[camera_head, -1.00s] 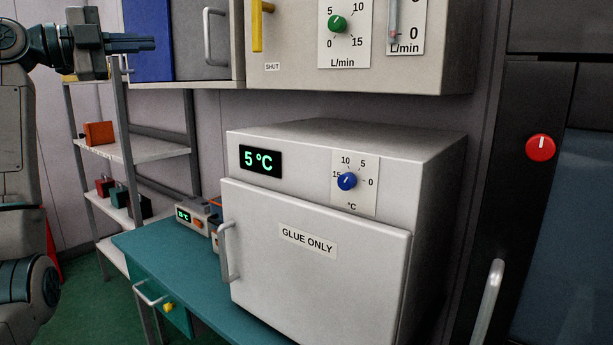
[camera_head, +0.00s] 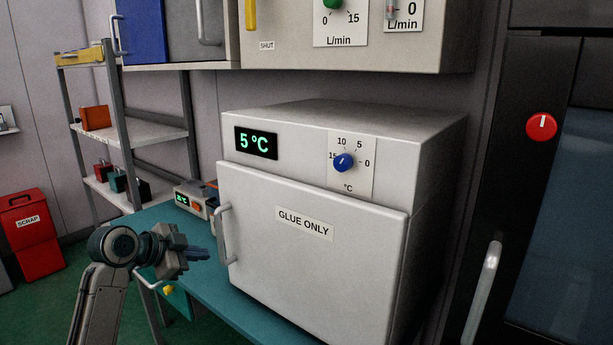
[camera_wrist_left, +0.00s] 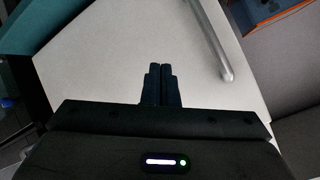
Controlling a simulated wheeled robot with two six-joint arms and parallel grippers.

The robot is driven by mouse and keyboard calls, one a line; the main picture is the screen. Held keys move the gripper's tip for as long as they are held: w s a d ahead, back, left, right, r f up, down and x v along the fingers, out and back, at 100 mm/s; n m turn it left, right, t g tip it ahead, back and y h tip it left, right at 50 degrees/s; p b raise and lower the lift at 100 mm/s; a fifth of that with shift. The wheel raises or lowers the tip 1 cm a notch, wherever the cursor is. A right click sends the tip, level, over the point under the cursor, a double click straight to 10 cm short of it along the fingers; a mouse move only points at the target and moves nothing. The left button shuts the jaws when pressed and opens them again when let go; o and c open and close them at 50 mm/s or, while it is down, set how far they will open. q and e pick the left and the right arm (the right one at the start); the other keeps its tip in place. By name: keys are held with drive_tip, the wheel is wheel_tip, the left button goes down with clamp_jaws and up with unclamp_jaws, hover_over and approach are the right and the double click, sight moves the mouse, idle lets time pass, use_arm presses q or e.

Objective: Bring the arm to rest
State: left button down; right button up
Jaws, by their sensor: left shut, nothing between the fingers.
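My left gripper (camera_head: 198,254) is in the lower left of the head view, in front of the teal bench and just left of the white fridge's handle. Its fingers are together and hold nothing. In the left wrist view the two dark fingers (camera_wrist_left: 161,84) lie side by side, pointing at a pale door surface, with a metal handle (camera_wrist_left: 205,38) to their right. Whether the fingertips touch anything cannot be told. My right gripper is not in view.
The white fridge (camera_head: 300,280) marked GLUE ONLY stands on the teal bench (camera_head: 150,222), its door closed. Its handle (camera_head: 226,236) sticks out close to my left gripper. Shelves (camera_head: 150,135) and a red SCRAP bin (camera_head: 33,240) stand at left, with green floor between.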

use_arm(q)
drive_tip(key=s+f+n+g+y, duration=0.35)
drive_tip(key=s+f+n, duration=0.35)
drive_tip(key=s+f, duration=1.45)
drive_tip(key=s+a+f+n+g+y, duration=0.1)
drive_tip(key=s+f+n+y, duration=0.2)
drive_tip(key=s, duration=0.8)
drive_tip(key=s+a+f+n+g+y, duration=0.15)
drive_tip(key=s+f+n, duration=0.3)
drive_tip(key=s, duration=0.65)
wheel_tip(320, 180, down, 31)
drive_tip(key=a+g, duration=0.1)
drive_tip(key=a, duration=0.2)
drive_tip(key=s+a+f+g, duration=0.1)
drive_tip(key=s+f, duration=1.7)
drive_tip(key=shift+s+f, duration=0.3)
drive_tip(key=shift+s, duration=0.05)
